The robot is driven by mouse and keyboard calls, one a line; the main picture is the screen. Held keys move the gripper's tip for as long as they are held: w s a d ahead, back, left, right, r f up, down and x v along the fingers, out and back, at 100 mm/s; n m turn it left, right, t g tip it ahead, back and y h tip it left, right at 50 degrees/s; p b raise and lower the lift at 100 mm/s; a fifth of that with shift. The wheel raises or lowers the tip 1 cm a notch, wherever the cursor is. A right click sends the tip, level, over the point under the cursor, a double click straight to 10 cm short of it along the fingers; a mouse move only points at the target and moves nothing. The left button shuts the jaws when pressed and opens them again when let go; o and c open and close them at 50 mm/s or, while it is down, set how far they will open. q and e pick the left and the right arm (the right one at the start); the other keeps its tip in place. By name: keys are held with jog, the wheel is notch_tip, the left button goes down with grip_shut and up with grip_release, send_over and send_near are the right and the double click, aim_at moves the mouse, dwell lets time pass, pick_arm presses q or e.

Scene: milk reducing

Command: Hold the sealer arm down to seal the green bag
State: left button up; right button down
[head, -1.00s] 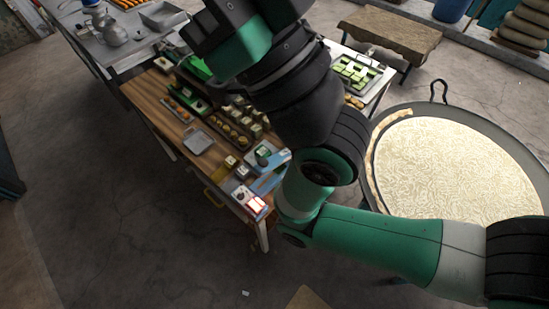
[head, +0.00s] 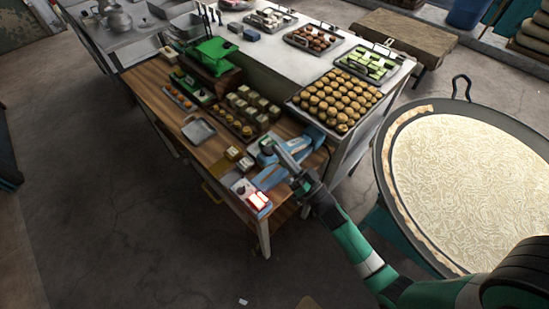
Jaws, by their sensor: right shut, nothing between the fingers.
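My right gripper (head: 278,148) is shut and empty, reaching in from the lower right over the sealer area, beside the green item. I cannot tell whether it touches the sealer arm. My left gripper is out of view.
A tray of round browned pastries (head: 335,101) stands close behind my right gripper. A wide pan of pale shreds (head: 465,175) stands right of my arm.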

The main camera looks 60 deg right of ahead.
jog(key=s+d+f+m+g+h+b, duration=0.1)
jog(key=s+d+f+g+h, duration=0.1)
jog(key=f, duration=0.5)
jog(key=shift+s+d+f+m+b, duration=0.15)
jog(key=shift+s+d+m+b, duration=0.25)
jog(key=shift+s, duration=0.75)
notch_tip(320, 180, up, 3)
send_over(274, 157)
jog(key=d, duration=0.2)
jog(key=shift+s+a, duration=0.15)
jog(key=shift+s, duration=0.1)
jog(key=f+b, duration=0.1)
jog(key=a+f+b, duration=0.1)
jog(key=f, duration=0.1)
jog(key=shift+w+a+f, duration=0.15)
jog(key=shift+w+a, duration=0.05)
jog(key=shift+w+f, duration=0.1)
jog(key=shift+f, duration=0.05)
jog(key=shift+a, duration=0.1)
